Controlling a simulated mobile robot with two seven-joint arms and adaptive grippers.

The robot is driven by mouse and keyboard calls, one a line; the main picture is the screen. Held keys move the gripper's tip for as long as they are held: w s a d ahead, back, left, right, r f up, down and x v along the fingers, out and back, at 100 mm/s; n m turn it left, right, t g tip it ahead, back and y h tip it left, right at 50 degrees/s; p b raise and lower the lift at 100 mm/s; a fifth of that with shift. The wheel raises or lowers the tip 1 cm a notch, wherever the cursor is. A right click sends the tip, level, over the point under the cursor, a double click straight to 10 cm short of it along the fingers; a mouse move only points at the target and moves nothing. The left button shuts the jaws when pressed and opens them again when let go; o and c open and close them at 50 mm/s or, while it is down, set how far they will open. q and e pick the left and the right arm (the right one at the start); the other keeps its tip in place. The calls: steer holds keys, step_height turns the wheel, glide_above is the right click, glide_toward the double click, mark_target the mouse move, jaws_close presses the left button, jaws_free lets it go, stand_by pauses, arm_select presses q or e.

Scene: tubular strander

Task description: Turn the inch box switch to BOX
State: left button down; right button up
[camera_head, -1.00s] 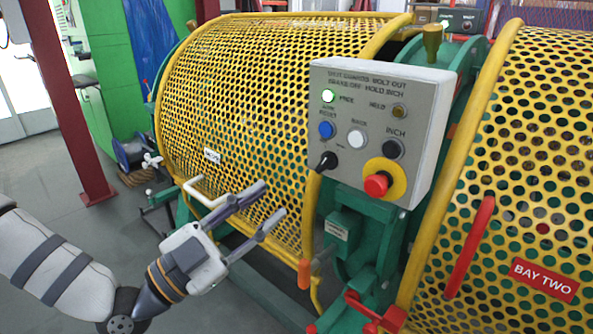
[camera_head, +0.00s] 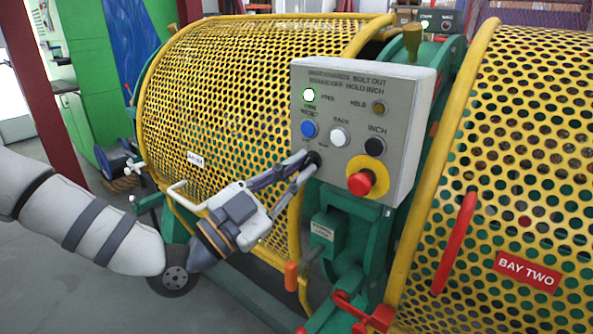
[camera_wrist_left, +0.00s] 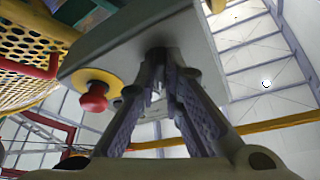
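The grey inch box (camera_head: 345,85) is a control panel between two yellow perforated guards. Its black switch knob (camera_head: 314,157) sits at the lower left of the panel face, mostly hidden by my left fingers. My left gripper (camera_head: 309,162) reaches in from the left with both fingertips at the knob. In the left wrist view the fingers (camera_wrist_left: 162,58) converge on the dark knob at the panel and appear shut on it. The knob's pointer and nearby lettering are too hidden or small to read. My right gripper is not in view.
The yellow guard (camera_head: 225,90) lies close behind my left gripper.

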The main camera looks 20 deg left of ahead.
arm_select(q)
steer(key=shift+n, duration=0.4)
steer(key=n+t+y, duration=0.1)
steer(key=n, duration=0.1)
steer(key=n+t+y, duration=0.1)
steer(key=n, duration=0.1)
steer(key=shift+d, duration=0.2)
steer(key=n+y, duration=0.1)
steer(key=n, duration=0.3)
steer(key=shift+s+r+t+y, duration=0.1)
steer(key=shift+t+y, duration=0.3)
steer(key=n+y, duration=0.2)
steer(key=n, duration=0.2)
steer(key=shift+d+r+p, duration=0.1)
steer(key=shift+d+p, duration=0.05)
steer(key=shift+p, duration=0.25)
steer(key=shift+d+n+t+y+p, duration=0.1)
steer(key=shift+n+t+y+p, duration=0.1)
steer(key=shift+n+y, duration=0.65)
steer(key=shift+n+t+y+p, duration=0.15)
steer(key=shift+n+y, duration=0.2)
steer(key=shift+n, duration=1)
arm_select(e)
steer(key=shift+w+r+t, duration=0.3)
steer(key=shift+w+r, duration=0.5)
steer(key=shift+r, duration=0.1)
arm_select(q)
steer(key=shift+n, duration=0.3)
